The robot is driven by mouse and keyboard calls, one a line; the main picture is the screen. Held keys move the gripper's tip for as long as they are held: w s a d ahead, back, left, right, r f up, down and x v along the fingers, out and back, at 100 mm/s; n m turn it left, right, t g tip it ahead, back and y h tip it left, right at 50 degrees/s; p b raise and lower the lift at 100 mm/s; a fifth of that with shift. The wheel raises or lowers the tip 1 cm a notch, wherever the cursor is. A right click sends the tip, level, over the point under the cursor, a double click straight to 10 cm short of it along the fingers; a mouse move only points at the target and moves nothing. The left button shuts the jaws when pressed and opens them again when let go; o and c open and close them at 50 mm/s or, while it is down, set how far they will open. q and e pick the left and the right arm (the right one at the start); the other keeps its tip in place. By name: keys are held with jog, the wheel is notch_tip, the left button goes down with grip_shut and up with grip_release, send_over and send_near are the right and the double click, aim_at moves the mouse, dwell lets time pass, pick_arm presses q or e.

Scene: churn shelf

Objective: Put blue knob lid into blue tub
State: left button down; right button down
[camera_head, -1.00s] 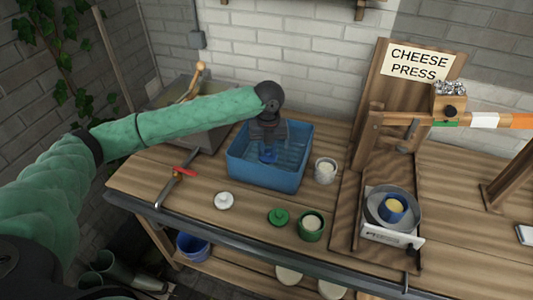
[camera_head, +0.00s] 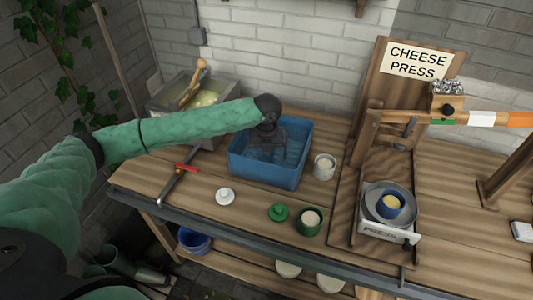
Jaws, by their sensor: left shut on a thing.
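The blue tub (camera_head: 262,178) is an open rectangular basin on the wooden bench, left of the middle of the head view. My left gripper (camera_head: 265,152) reaches down into the tub from above, its fingers inside the walls. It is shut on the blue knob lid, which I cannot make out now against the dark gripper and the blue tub. Whether the lid touches the tub floor cannot be told. My right gripper is not in view.
A white lid (camera_head: 225,196), a green lid (camera_head: 278,212), a green pot (camera_head: 309,222) and a white pot (camera_head: 324,167) stand near the tub. A vat (camera_head: 180,97) is behind left. The cheese press (camera_head: 378,110) with a blue pot (camera_head: 390,206) stands right.

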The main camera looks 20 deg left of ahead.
aim_at(267, 157)
pick_arm(q)
jog(key=shift+f, duration=0.45)
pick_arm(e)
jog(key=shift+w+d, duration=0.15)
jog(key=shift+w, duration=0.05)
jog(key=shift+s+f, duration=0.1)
pick_arm(q)
jog(key=c, duration=1.3)
grip_release()
jog(key=shift+o, duration=0.2)
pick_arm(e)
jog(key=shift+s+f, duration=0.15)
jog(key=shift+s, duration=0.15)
pick_arm(q)
jog(key=shift+r, duration=0.1)
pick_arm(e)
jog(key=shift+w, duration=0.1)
pick_arm(q)
jog(key=shift+r+b, duration=0.3)
jog(key=shift+r, duration=0.45)
notch_tip(267, 157, up, 12)
jog(key=b, duration=0.3)
jog(key=shift+f+b, duration=0.25)
jog(key=shift+b, duration=0.1)
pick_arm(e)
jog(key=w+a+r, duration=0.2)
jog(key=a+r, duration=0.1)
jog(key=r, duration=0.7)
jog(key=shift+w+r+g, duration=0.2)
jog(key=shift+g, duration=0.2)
